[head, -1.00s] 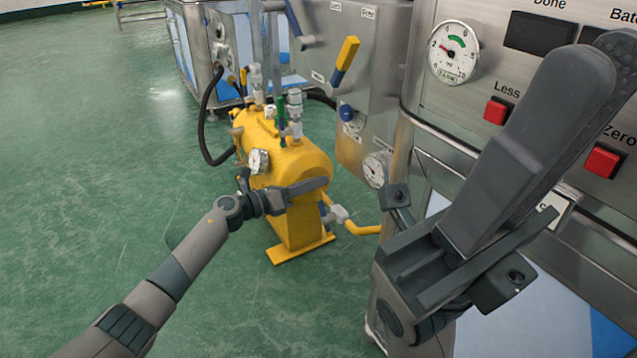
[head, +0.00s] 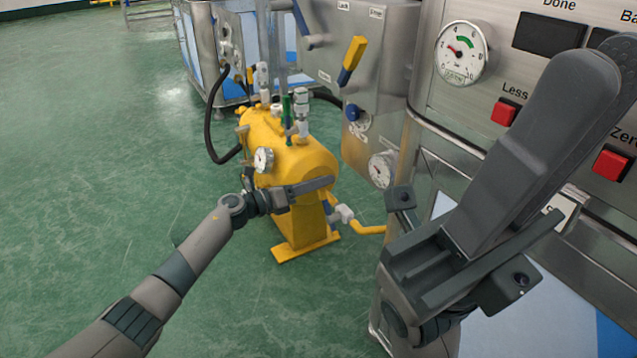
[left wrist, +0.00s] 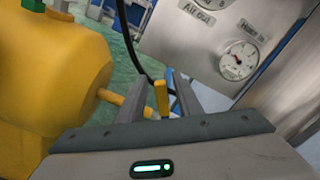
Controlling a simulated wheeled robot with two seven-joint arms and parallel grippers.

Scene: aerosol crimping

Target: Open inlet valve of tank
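The yellow tank (head: 285,160) stands on the floor, with several valves and fittings on top and a round gauge (head: 264,160) on its end. A grey-white valve fitting (head: 343,213) with a blue part joins a yellow pipe (head: 366,229) low at its right side. My left gripper (head: 325,184) is in front of the tank's end in the head view. In the left wrist view its fingers (left wrist: 160,95) are apart, with a yellow handle-like piece (left wrist: 162,99) seen between them; contact cannot be told. My right gripper (head: 545,140) is large and close to the camera, its finger gap unclear.
A steel panel (head: 335,75) with a yellow-and-blue lever (head: 352,58), a blue knob and a gauge (head: 382,168) stands right of the tank. A control cabinet (head: 500,60) with red buttons is behind my right gripper. The green floor (head: 110,170) at left is clear.

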